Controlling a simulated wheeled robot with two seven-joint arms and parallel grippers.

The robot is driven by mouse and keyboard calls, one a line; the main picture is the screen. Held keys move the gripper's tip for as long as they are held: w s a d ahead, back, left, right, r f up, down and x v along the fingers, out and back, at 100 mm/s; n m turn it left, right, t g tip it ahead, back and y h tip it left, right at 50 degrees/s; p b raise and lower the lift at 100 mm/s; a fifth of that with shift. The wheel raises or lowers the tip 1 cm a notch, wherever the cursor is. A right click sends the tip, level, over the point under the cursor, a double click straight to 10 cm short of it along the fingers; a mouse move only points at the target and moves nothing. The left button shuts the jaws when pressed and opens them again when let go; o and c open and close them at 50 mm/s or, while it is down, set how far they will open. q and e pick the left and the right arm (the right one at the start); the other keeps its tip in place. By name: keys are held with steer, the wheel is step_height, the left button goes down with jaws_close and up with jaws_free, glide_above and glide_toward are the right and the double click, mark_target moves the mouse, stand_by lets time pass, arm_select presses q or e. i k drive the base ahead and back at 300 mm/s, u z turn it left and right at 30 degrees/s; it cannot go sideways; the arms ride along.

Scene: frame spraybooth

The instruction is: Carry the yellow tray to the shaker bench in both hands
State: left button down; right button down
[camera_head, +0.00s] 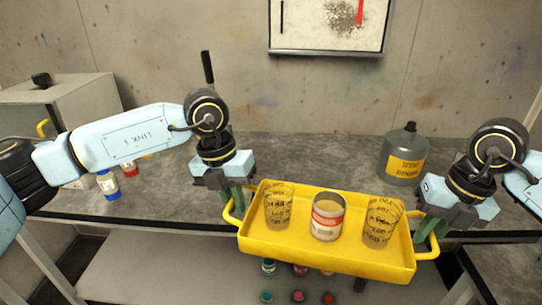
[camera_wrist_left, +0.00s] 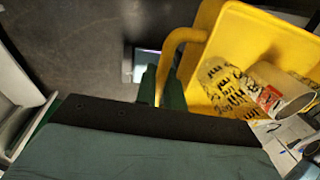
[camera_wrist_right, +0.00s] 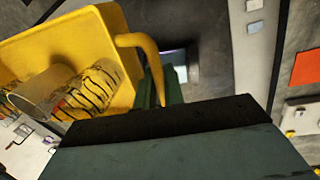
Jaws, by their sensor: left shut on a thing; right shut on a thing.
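The yellow tray (camera_head: 325,258) is in the middle of the head view, in front of and above the bench's front edge. It holds a clear printed cup (camera_head: 278,205) at left, a tin with a red and white label (camera_head: 327,216) in the middle, and another clear printed cup (camera_head: 381,222) at right. All stand upright. My left gripper (camera_head: 232,205) is shut on the tray's left handle, which also shows in the left wrist view (camera_wrist_left: 172,60). My right gripper (camera_head: 428,232) is shut on the right handle, seen in the right wrist view (camera_wrist_right: 150,55).
A grey bench (camera_head: 320,160) runs along the concrete wall. A grey jug with a yellow label (camera_head: 404,155) stands behind the tray at right. A beige box machine (camera_head: 62,105) and small bottles (camera_head: 108,184) are at left. Several small pots (camera_head: 298,296) sit on the lower shelf.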

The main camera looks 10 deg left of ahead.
mark_target(303, 173)
steer(key=i, duration=1.35)
steer(key=u, duration=5.7)
